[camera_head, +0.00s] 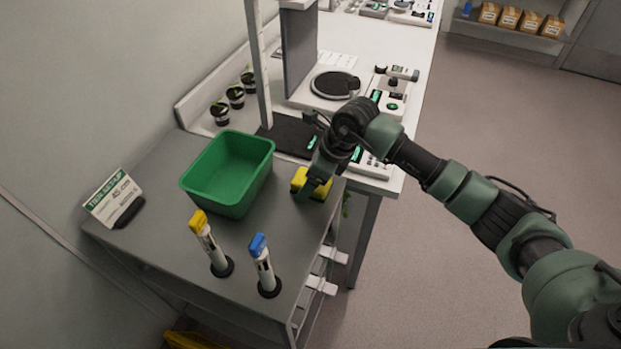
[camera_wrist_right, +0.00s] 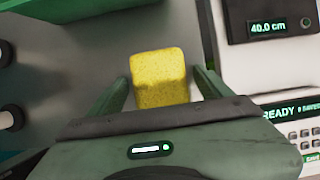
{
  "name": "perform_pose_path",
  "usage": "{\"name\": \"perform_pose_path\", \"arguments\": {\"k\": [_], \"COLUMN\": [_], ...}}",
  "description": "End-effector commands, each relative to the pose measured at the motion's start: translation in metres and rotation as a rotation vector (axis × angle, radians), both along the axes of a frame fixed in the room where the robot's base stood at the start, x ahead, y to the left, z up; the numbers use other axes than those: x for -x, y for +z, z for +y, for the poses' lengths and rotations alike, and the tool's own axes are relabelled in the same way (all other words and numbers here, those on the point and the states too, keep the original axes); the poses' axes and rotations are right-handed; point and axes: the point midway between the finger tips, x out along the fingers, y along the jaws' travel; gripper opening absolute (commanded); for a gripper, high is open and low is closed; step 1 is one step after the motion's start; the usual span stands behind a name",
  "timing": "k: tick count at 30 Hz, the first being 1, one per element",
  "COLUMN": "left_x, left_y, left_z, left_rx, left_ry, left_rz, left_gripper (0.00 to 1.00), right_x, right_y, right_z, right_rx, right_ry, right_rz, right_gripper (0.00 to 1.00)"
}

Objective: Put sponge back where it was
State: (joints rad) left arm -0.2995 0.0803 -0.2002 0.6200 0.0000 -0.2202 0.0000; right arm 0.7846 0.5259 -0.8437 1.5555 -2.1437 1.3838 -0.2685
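The yellow sponge (camera_head: 298,180) lies near the right edge of the grey cart top, to the right of the green bin (camera_head: 214,201). My right gripper (camera_head: 311,191) is over the sponge and partly hides it in the head view. In the right wrist view the sponge (camera_wrist_right: 159,77) is between the two fingers of my open right gripper (camera_wrist_right: 161,92), with a gap on each side. Its near end is hidden by the gripper body. My left gripper is not in view.
Two upright tubes, yellow-capped (camera_head: 210,244) and blue-capped (camera_head: 263,264), stand at the cart's front. A sign (camera_head: 112,197) stands at left. Behind is a white bench (camera_head: 385,45) with instruments and small potted seedlings (camera_head: 235,96). The bin looks empty.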

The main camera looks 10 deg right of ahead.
Motion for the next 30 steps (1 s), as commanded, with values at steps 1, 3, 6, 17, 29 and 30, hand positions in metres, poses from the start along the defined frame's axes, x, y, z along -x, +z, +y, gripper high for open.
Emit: {"name": "perform_pose_path", "arguments": {"k": [1, 3, 6, 17, 29, 30], "left_x": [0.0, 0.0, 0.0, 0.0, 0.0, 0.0], "left_y": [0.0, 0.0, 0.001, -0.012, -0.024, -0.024], "left_z": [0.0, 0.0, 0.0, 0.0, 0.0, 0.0], "left_rx": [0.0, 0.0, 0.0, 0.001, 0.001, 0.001], "left_ry": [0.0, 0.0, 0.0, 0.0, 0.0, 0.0], "left_rz": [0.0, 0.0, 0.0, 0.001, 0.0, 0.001], "left_gripper": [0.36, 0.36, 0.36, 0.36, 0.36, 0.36], "right_x": [0.0, 0.0, 0.0, 0.01, 0.025, 0.025], "right_y": [0.0, 0.0, 0.001, 0.049, 0.109, 0.111], "right_z": [0.0, 0.0, 0.0, -0.018, -0.037, -0.038], "right_rx": [0.0, 0.0, 0.0, 0.0, 0.001, 0.001], "right_ry": [0.0, 0.0, 0.0, -0.001, 0.0, 0.0], "right_rz": [0.0, 0.0, 0.0, -0.006, -0.001, -0.001], "right_gripper": [0.79, 0.79, 0.79, 0.79, 0.79, 0.79]}}
